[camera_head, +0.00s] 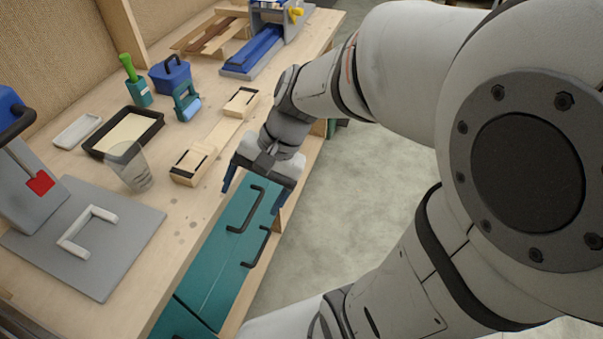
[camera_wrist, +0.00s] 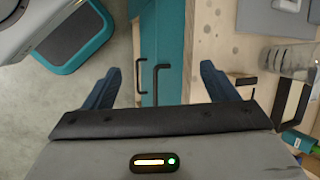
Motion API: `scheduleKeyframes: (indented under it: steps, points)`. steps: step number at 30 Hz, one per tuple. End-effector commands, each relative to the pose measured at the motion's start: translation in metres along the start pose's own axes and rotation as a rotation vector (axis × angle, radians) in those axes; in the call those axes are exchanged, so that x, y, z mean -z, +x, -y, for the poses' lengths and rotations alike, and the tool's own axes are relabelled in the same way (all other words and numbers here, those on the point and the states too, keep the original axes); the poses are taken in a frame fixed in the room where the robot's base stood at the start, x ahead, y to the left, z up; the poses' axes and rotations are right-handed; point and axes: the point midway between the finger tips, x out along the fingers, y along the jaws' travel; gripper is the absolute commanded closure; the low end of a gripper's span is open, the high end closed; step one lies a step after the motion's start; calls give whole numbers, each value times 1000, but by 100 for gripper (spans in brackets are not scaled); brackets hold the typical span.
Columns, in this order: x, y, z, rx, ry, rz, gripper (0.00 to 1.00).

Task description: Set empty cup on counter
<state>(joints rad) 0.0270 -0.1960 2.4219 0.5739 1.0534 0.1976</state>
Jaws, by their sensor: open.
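A clear, see-through cup (camera_head: 130,167) stands on the wooden counter (camera_head: 175,232), in front of a black-rimmed tray. It looks empty. In the wrist view the cup (camera_wrist: 289,62) shows at the right edge, partly cut off. My gripper (camera_head: 253,197) is open and empty, fingers pointing down, at the counter's front edge above the teal drawers. In the wrist view its two blue fingers (camera_wrist: 165,85) are spread wide, with teal drawer fronts and black handles between and beyond them. The gripper is to the right of the cup and apart from it.
The black-rimmed tray (camera_head: 116,148) and small wooden blocks (camera_head: 190,165) stand near the cup. A grey plate (camera_head: 125,227) with a white handle lies at front left. Teal drawers (camera_head: 225,245) with black handles face the open floor (camera_head: 335,200). A blue box (camera_head: 170,78) stands farther back.

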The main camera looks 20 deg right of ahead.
Motion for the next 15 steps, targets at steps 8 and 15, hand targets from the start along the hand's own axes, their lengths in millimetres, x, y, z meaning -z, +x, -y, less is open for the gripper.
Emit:
scheduleKeyframes:
  steps: [8,15]
  points:
    - [14,-48,-66,-336,-494,-317,20]
    - [17,-58,-73,-417,-593,-374,20]
